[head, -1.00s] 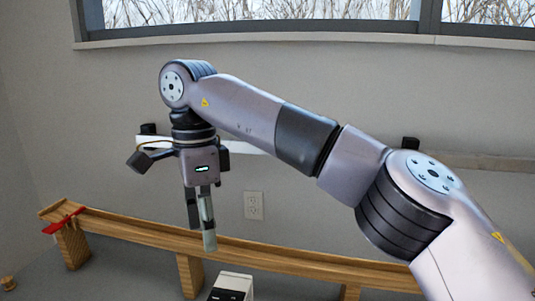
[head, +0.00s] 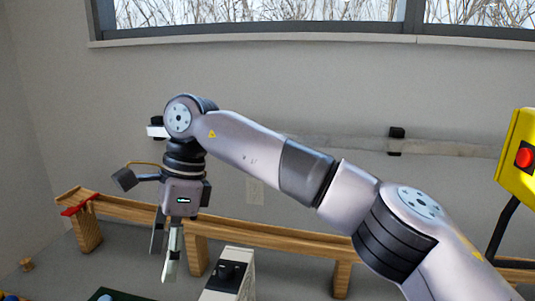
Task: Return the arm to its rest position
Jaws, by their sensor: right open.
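My right arm (head: 255,145) comes in from the lower right and spans the middle of the head view. Its gripper (head: 164,264) points down at the left of the view, in front of the wooden ramp. The fingers are apart and nothing shows between them. My left gripper is not in view.
A long wooden ramp (head: 265,238) on wooden legs runs along the wall, with a red piece (head: 80,208) at its left end. A white and black box (head: 229,277) stands below the gripper's right. A yellow box with a red button (head: 525,156) is at the right edge.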

